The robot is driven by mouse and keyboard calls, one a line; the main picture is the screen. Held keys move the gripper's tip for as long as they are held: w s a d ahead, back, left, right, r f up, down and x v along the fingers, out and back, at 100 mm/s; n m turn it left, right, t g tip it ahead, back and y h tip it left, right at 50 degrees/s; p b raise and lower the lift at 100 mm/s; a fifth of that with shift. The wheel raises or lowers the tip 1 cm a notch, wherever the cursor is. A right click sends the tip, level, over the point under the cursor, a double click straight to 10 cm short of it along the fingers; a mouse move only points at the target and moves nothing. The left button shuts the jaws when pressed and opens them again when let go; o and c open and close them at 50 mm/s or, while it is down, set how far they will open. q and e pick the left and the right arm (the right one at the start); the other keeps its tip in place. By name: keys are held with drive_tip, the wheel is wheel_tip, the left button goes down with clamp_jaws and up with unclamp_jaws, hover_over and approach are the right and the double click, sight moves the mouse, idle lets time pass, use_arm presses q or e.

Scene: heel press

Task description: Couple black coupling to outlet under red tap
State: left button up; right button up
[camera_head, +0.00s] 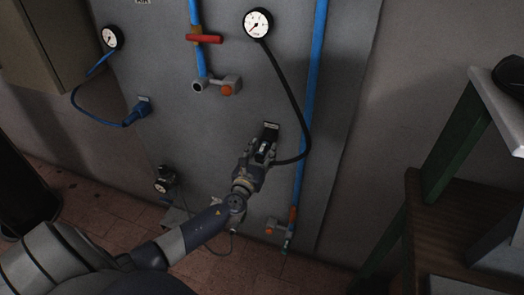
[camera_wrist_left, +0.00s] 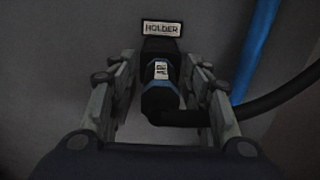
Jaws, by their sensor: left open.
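The black coupling (camera_head: 264,148) sits at the holder on the grey panel, with a black hose (camera_head: 300,125) running from it up to a gauge. In the left wrist view the coupling (camera_wrist_left: 160,92) has a blue band and a small label, below a "HOLDER" sign (camera_wrist_left: 162,29). My left gripper (camera_head: 262,156) is open, its fingers on either side of the coupling. It also shows in the left wrist view (camera_wrist_left: 162,95). The red tap (camera_head: 204,39) is on a blue pipe at upper left, with an outlet (camera_head: 199,86) below it. My right gripper is not in view.
A gauge (camera_head: 257,23) hangs above the panel's middle. A blue coupling (camera_head: 136,112) with a blue hose is at left. A blue pipe (camera_head: 313,90) runs down right of the holder to a lower orange-capped fitting (camera_head: 276,226). A green-legged shelf (camera_head: 440,160) stands at right.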

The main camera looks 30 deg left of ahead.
sight(258, 158)
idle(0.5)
use_arm(q)
clamp_jaws()
drive_tip(key=shift+s, duration=0.15)
drive_tip(key=shift+p+v, duration=0.35)
drive_tip(key=shift+v, duration=2.35)
drive_tip(key=shift+s, duration=0.15)
